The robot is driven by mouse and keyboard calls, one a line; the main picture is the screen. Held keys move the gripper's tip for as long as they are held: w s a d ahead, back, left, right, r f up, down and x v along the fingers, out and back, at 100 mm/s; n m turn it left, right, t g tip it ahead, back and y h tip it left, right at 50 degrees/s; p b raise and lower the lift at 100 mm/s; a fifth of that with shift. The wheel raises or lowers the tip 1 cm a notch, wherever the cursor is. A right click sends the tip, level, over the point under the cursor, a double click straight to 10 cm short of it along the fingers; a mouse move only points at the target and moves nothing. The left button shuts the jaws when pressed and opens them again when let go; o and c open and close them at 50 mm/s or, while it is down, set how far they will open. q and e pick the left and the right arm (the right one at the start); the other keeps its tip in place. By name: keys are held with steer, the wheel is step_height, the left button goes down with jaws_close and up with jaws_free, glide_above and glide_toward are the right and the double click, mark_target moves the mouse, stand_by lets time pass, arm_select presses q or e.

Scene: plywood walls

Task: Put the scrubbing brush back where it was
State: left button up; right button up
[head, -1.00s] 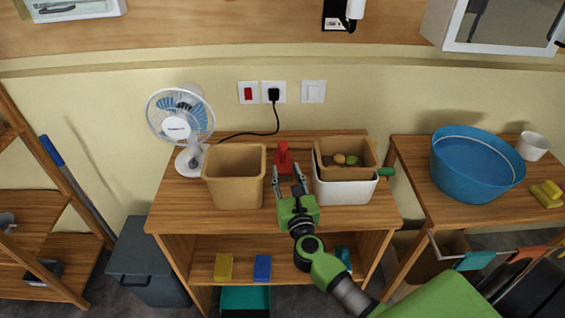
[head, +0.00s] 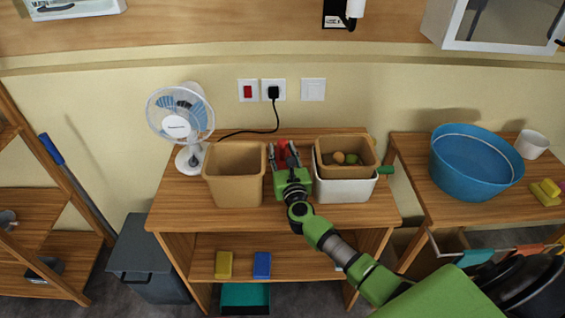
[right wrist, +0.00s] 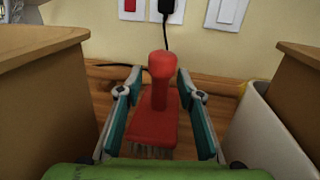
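The red scrubbing brush (right wrist: 156,115) stands bristles down on the wooden table between two brown bins, its round knob handle upward. In the head view only part of the brush (head: 283,148) shows, beyond my gripper. My right gripper (head: 285,152) is lowered between the bins. In the right wrist view the fingers of this gripper (right wrist: 159,100) are spread on both sides of the brush, with small gaps that look clear of it. My left gripper is not in view.
A brown bin (head: 235,190) stands close on the left. A white bin (head: 343,190) with a brown box (head: 343,172) holding round items stands close on the right. A fan (head: 178,125) and its black cord are behind left. Yellow and blue blocks lie on the shelf below.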

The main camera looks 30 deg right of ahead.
jaws_close()
steer(key=shift+r, duration=0.1)
